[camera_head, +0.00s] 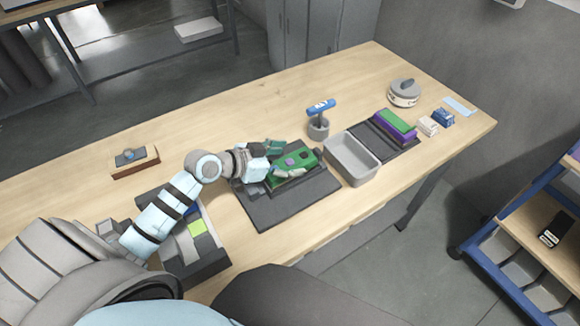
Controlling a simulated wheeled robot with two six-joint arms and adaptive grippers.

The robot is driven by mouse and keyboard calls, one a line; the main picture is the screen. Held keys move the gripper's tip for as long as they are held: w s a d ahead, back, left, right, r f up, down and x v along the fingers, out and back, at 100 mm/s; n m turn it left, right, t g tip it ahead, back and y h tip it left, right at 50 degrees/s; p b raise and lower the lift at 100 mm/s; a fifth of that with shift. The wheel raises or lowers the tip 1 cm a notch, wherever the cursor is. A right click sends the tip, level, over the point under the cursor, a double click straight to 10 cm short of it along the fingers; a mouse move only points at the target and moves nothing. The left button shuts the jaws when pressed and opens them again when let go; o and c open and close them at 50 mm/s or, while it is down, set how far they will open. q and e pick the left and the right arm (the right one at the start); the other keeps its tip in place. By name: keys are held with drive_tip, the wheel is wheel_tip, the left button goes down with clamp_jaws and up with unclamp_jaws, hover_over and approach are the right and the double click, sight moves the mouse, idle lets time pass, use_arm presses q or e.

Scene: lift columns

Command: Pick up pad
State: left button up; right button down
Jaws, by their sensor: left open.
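No single thing is clearly the pad. A small yellow-green square (198,227) lies in the dark compartment tray (207,267) at the lower left. A flat light-blue strip (459,106) lies at the table's far right. I cannot tell whether the fingers touch the board. The board sits on a black mat (265,213). My right gripper is out of view.
A grey bin (351,160) stands right of the mat. Beyond it are a blue-handled tool in a holder (319,126), a green-and-purple stack (395,124), small white and blue blocks, and a round tape-like item (404,92). The table's far middle is clear.

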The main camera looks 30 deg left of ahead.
use_arm(q)
drive_tip(key=shift+w+d+f, duration=0.3)
drive_tip(key=shift+w+d, duration=0.05)
drive_tip(key=shift+w, duration=0.05)
drive_tip(key=shift+s+r, duration=0.1)
drive_tip(key=shift+s, duration=0.05)
drive_tip(key=shift+c, duration=0.9)
drive_tip(key=c, duration=1.4)
